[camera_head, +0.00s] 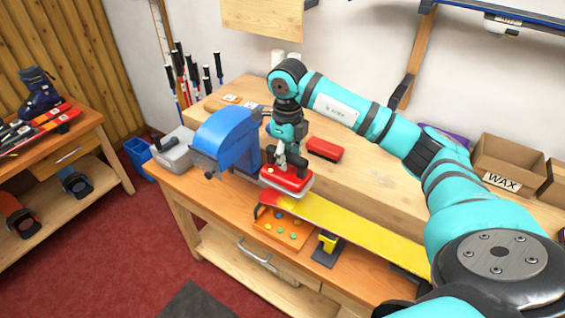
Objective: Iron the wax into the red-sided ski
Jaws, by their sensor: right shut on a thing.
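My right gripper (286,153) reaches down from above and is shut on a red iron with a pale base (287,179). The iron is over the tip end of a long ski with a yellow upper face (352,225); I cannot tell whether it touches the ski. The ski runs along the bench toward the lower right, where my right arm hides its far end. A little red shows at the ski's tip edge. No separate wax can be made out on the yellow face. My left gripper is not in view.
A blue machine (227,138) stands just left of the iron. A red block-like thing (323,149) lies behind. An orange tray with coloured pieces (271,239) and a yellow-and-black support (328,245) are at the bench front. A wax box (502,181) is at right.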

